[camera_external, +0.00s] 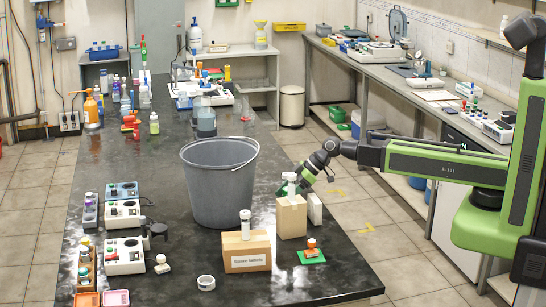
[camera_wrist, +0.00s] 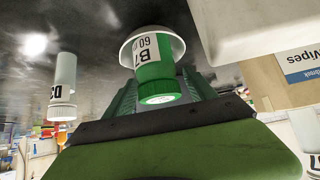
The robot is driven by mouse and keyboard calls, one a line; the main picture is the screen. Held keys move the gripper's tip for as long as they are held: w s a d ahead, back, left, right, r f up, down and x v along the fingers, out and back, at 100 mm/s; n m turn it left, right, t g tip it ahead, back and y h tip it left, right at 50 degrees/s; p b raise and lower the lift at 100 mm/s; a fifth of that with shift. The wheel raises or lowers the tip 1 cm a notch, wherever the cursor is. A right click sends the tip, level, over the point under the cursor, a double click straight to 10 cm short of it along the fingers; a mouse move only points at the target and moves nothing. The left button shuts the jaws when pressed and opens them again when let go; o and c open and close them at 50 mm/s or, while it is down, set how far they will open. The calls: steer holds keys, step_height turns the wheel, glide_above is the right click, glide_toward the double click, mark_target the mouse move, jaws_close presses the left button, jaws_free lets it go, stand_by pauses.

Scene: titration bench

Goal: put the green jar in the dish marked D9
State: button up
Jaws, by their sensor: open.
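In the external view my gripper (camera_external: 307,179) is low beside a small jar (camera_external: 291,184) on a brown box (camera_external: 291,216). A small white ring-like thing (camera_external: 206,282) lies on the bench front. No D9 mark is readable.
A white bottle (camera_external: 245,223) stands on the brown labels box (camera_external: 247,252); a white bottle also shows in the wrist view (camera_wrist: 63,87). A grey bucket (camera_external: 221,186) stands behind. A green pad (camera_external: 311,257) with an orange-topped item is near the bench edge.

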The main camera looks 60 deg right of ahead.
steer(key=p+v, duration=0.5)
steer(key=v, duration=0.2)
steer(key=shift+s+d+r, duration=0.15)
steer(key=shift+s+r, duration=0.05)
steer(key=shift+r, duration=0.15)
steer(key=shift+f, duration=0.15)
steer(key=shift+d, duration=0.1)
steer(key=s+d+f+g+h, duration=0.1)
steer(key=d, duration=0.2)
steer(key=s+d+f+m+h, duration=0.1)
steer(key=s+d+f, duration=0.1)
steer(key=d, duration=0.1)
steer(key=s+d+f+m+g, duration=0.1)
steer(key=s+d, duration=0.1)
steer(key=shift+s+d+f+g+h, duration=0.1)
steer(key=shift+d+f+g+h, duration=0.2)
steer(key=shift+d+h, duration=0.1)
steer(key=s+d+f+m+g+h, duration=0.2)
steer(key=s+d+m, duration=0.4)
steer(key=s, duration=0.3)
steer(key=shift+d+g+h, duration=0.2)
steer(key=shift+g+h, duration=0.3)
steer(key=shift+g, duration=0.6)
steer(key=shift+f, duration=0.15)
